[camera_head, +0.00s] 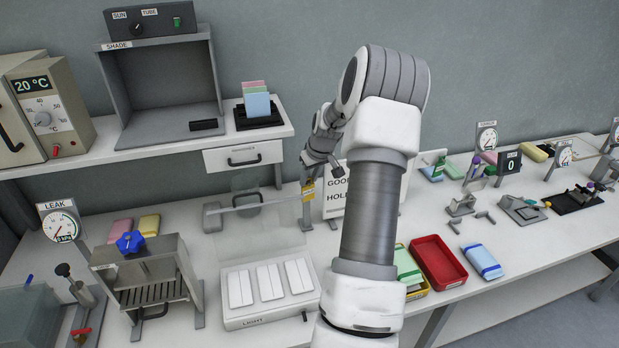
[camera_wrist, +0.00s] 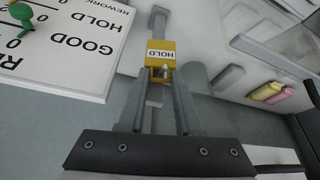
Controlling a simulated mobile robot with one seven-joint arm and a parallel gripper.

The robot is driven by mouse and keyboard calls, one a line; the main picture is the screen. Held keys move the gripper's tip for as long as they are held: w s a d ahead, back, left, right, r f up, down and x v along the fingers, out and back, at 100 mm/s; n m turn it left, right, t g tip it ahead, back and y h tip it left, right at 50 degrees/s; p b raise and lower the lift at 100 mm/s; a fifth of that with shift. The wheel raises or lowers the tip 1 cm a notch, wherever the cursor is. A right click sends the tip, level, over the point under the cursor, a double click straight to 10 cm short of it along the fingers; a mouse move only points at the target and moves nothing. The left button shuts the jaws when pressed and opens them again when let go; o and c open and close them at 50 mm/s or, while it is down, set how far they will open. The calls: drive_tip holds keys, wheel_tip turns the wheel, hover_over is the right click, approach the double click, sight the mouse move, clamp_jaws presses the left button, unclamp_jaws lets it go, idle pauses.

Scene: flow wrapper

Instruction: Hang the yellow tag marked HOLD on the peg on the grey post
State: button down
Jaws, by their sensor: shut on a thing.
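The yellow tag (camera_wrist: 161,48) marked HOLD is between my gripper's fingertips (camera_wrist: 160,78) in the wrist view, with its lettering facing the camera. My gripper is shut on the tag's end. The tag also shows in the head view (camera_head: 308,191), in front of the upper part of the grey post (camera_head: 307,212). The post shows beyond the tag in the wrist view (camera_wrist: 157,20). A small pale piece shows at the tag's gripped end; I cannot tell whether it is the peg, or whether the tag is around the peg or just in front of it.
A white board (camera_head: 334,203) marked GOOD and HOLD stands right beside the post. A light box (camera_head: 268,286) with white packs lies in front. The shelf drawer (camera_head: 244,158) is behind left. A red tray (camera_head: 438,260) lies to the right of my arm.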

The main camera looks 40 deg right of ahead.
drive_tip(key=c, duration=0.5)
unclamp_jaws()
drive_tip(key=shift+r, duration=0.1)
drive_tip(key=b+v, duration=0.1)
drive_tip(key=v, duration=1.6)
drive_tip(key=shift+r+b, duration=0.1)
drive_tip(key=shift+b, duration=0.3)
